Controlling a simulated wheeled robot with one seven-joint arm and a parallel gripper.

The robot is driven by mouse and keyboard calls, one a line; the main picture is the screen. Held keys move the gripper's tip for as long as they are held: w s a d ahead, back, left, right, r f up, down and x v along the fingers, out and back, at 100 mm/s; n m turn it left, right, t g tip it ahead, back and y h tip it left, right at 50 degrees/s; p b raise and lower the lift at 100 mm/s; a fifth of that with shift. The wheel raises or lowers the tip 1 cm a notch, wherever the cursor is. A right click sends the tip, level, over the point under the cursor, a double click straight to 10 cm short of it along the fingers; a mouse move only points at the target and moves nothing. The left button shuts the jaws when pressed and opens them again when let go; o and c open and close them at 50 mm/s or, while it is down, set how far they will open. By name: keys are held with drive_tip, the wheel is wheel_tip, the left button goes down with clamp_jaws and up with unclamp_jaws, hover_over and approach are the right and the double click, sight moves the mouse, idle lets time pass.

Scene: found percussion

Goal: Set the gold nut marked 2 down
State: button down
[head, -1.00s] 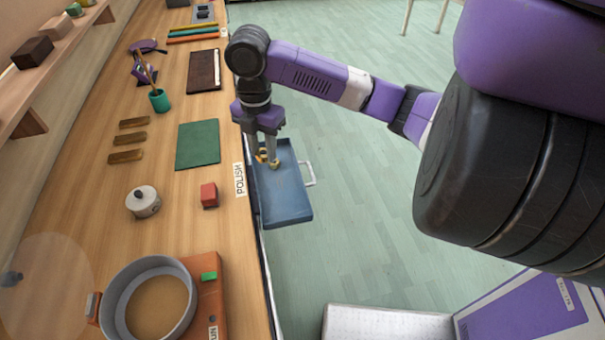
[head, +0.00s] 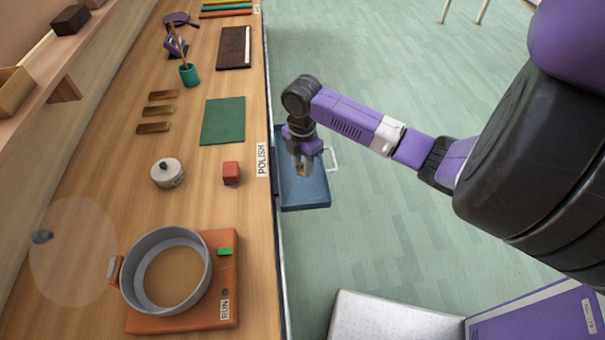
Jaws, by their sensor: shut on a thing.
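My gripper (head: 300,168) points down over the open blue drawer (head: 305,202) at the bench's right edge, beside the POLISH label (head: 262,160). It is shut on a small gold piece, the gold nut (head: 300,172), which shows at the fingertips. The fingers partly hide the nut, and its number is too small to read. The nut is inside the drawer's outline; I cannot tell whether it touches the drawer floor.
On the bench are a red block (head: 231,173), a lidded pot (head: 167,173), a green mat (head: 223,121) and a large grey pan (head: 158,299) on an orange base marked RUN. The front part of the drawer is bare. Open floor lies to the right.

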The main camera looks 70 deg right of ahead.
sight(302, 182)
drive_tip(key=shift+f, duration=2.55)
drive_tip(key=shift+f, duration=0.1)
drive_tip(key=c, duration=1)
unclamp_jaws()
